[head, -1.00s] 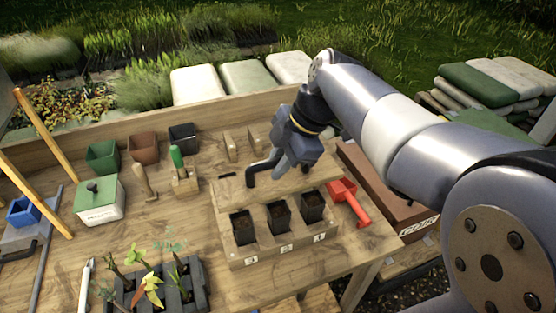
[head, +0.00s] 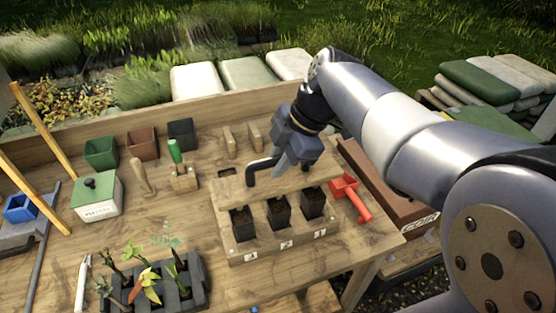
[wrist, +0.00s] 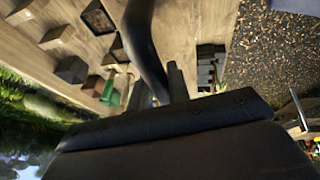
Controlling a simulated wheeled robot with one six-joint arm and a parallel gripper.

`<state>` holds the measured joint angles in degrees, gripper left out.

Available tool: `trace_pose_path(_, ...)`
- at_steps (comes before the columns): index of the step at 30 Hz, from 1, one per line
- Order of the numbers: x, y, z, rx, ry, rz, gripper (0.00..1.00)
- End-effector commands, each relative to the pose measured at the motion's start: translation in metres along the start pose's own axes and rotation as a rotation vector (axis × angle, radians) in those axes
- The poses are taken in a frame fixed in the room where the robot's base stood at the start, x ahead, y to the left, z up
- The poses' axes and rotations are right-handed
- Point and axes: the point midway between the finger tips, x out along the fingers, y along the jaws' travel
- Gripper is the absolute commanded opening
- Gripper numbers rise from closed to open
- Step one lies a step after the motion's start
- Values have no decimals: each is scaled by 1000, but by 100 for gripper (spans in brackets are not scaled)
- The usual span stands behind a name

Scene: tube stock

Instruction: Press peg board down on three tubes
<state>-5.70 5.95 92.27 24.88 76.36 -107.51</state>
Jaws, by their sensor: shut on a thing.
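The peg board (head: 235,191) is a flat wooden board with a bent black handle (head: 262,168). It lies above the back part of three black square tubes (head: 243,223), (head: 279,214), (head: 313,203); its front edge overlaps their back rims in the head view. The tubes hold dark soil and stand upright in a wooden holder (head: 285,248) with numbered labels. My gripper (head: 283,170) is shut on the peg board at its handle. The handle shows as a dark curve in the wrist view (wrist: 148,45). The board's underside and any contact with the soil are hidden.
A red scoop (head: 351,196) lies close right of the holder, beside a brown box (head: 385,190). A dark tray of seedlings (head: 192,303) stands at front left. Behind are a green-handled tool in a wooden block (head: 184,180), several pots and the bench's back wall (head: 150,109).

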Motion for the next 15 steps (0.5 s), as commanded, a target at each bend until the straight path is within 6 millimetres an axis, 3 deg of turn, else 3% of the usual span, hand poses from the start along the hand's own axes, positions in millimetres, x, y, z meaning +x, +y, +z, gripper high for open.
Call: trace_pose_path(15, 3, -1, 1, 0, 0, 1, 0)
